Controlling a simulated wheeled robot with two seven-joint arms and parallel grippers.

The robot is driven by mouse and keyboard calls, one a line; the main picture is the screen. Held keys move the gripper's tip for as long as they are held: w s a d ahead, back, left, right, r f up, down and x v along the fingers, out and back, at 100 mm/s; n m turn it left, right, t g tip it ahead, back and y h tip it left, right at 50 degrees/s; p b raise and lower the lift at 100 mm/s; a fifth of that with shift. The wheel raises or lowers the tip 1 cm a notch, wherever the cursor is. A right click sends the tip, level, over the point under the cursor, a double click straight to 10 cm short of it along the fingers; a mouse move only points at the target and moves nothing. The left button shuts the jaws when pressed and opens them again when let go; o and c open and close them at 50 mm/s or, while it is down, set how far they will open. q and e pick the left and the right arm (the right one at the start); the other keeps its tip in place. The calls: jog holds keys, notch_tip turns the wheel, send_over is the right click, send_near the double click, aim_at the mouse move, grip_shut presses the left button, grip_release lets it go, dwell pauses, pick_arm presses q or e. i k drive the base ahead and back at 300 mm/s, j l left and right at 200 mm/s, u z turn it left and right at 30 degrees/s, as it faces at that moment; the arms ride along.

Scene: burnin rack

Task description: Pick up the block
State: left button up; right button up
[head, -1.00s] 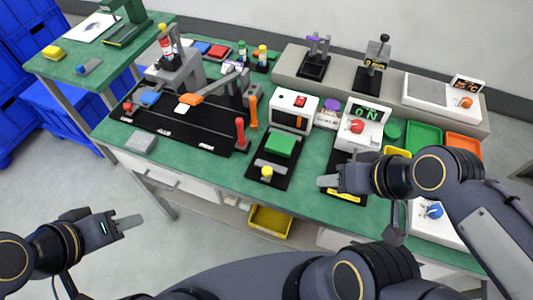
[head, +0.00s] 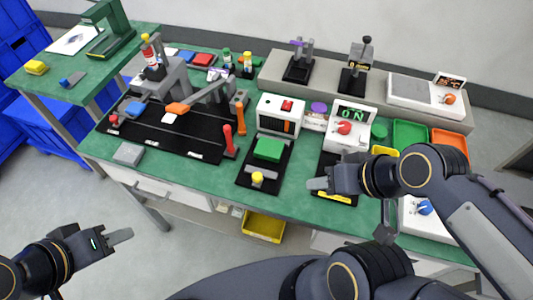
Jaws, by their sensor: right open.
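A flat grey block (head: 128,154) lies on the green bench top near its front left edge. A green block (head: 268,149) sits on a black plate with a yellow knob (head: 257,178) at its front. My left gripper (head: 121,236) is in front of the bench, over the floor and apart from both blocks. It shows edge-on, so its jaw gap is hidden. My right gripper (head: 318,184) is open over the black plate below the ON unit (head: 350,117), to the right of the green block. Nothing shows in its jaws.
A black fixture board (head: 165,137) with a clamp arm and red and orange handles lies behind the grey block. A white box (head: 280,114) stands behind the green block. Green and orange trays (head: 410,133) are at the right. A yellow bin (head: 263,226) is below the bench.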

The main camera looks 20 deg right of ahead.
aim_at(268, 149)
jog(key=i+j+z, duration=0.25)
jog(key=j, duration=0.15)
jog(key=j+z, duration=0.2)
jog(key=j, duration=0.2)
jog(key=i+j+z, duration=0.25)
jog(key=j, duration=0.2)
jog(key=k+l, duration=0.05)
jog(key=k, duration=0.05)
